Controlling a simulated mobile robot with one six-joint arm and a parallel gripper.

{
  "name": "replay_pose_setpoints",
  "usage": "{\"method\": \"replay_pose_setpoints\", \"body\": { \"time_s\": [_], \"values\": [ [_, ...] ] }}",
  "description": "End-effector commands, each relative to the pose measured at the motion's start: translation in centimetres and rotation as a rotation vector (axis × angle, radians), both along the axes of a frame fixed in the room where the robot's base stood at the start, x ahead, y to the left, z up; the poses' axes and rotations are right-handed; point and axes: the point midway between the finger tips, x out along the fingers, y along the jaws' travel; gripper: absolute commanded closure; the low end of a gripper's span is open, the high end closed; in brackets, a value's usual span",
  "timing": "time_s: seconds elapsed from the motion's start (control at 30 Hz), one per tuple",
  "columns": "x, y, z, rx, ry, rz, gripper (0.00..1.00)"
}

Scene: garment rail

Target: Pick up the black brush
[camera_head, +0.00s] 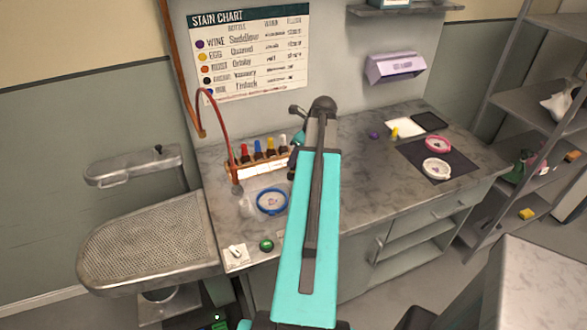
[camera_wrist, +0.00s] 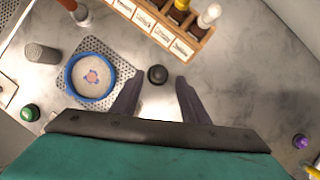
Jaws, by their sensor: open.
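A small round black object (camera_wrist: 157,75), seen from above, stands on the grey worktop in the wrist view. It looks like the top of the black brush, but its lower part cannot be made out. My gripper (camera_wrist: 160,88) is open, with one dark finger on each side below the object in the picture. The object shows in line with the gap, just past the fingertips. I see no contact, and the height between them is unclear. In the head view my arm covers this spot and I cannot make out the brush.
A wooden rack (camera_head: 262,171) of dropper bottles stands close behind the black object. Worktop to the right is clear up to a purple piece (camera_wrist: 300,141).

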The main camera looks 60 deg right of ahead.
Motion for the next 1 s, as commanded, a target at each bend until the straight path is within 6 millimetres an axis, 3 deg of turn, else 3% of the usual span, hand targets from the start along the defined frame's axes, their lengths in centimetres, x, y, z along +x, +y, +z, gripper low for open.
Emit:
{"method": "replay_pose_setpoints", "body": {
  "time_s": [0.37,1.0],
  "values": [
    [0.3,0.0,-0.6,0.0,0.0,-0.001,0.59],
    [2.0,-0.2,-4.6,0.0,0.0,-0.002,0.59]
  ]
}}
